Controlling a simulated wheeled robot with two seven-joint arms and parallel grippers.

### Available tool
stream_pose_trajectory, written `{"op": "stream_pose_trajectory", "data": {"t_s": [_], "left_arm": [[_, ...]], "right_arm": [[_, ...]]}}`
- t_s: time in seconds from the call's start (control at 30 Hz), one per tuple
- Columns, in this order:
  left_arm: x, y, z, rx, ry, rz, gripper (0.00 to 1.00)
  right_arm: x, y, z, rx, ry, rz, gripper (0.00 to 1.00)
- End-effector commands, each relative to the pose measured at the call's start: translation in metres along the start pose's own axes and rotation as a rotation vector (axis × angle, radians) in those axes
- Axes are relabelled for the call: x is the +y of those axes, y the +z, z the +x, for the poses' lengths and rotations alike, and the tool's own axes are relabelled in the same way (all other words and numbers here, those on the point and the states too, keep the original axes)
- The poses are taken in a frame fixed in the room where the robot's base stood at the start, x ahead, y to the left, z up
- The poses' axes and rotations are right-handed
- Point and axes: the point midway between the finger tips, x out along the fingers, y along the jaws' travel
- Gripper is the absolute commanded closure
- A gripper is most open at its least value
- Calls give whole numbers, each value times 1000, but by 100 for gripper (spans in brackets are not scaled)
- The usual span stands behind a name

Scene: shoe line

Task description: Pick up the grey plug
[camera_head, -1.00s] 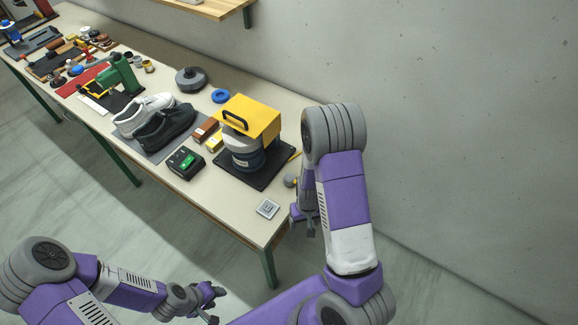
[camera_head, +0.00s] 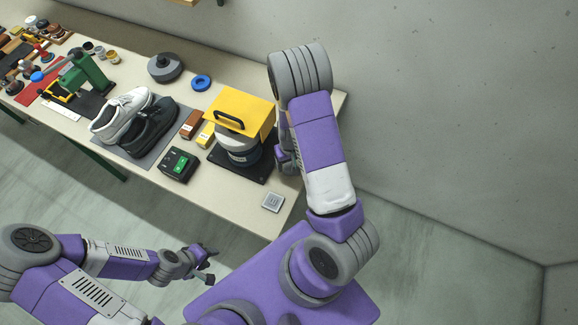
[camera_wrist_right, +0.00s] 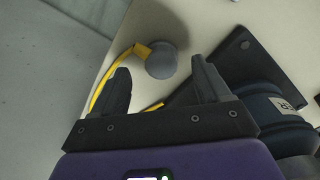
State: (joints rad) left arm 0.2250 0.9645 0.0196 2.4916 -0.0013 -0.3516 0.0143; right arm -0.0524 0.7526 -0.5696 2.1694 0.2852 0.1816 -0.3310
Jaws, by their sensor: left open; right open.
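The grey plug (camera_wrist_right: 161,60) shows in the right wrist view as a round grey piece on the pale table top, with a yellow cable (camera_wrist_right: 101,88) joined to its left side. In the head view the plug is hidden behind my right arm. My right gripper (camera_wrist_right: 160,66) is open and empty, and in the picture the plug lies between its two fingertips. I cannot tell how much height separates them. My left gripper (camera_head: 207,264) is open and empty, off the table's front edge.
A machine with a yellow cover (camera_head: 240,108) stands on a black base plate (camera_head: 262,170) close to my right arm. A small grey square plate (camera_head: 272,202) lies near the table's corner. A black box with a green display (camera_head: 179,164) and two shoes (camera_head: 148,127) are further left.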

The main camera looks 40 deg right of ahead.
Motion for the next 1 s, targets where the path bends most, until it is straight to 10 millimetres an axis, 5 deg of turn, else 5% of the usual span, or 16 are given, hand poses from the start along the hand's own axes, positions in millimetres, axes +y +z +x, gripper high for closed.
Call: {"op": "stream_pose_trajectory", "data": {"t_s": [0.2, 0.5, 0.9, 1.0], "left_arm": [[-1, -1, 2, 1, 0, 0, 57], [0, -1, 2, 1, 0, 0, 57], [0, -1, 2, 1, 0, 0, 57], [0, -1, 2, 1, 0, 0, 57]], "right_arm": [[0, -1, 31, -3, 0, 1, 24], [0, -1, 35, 0, 0, 1, 24], [0, -1, 34, -1, 0, 1, 85], [0, -1, 34, 0, 0, 1, 85]]}}
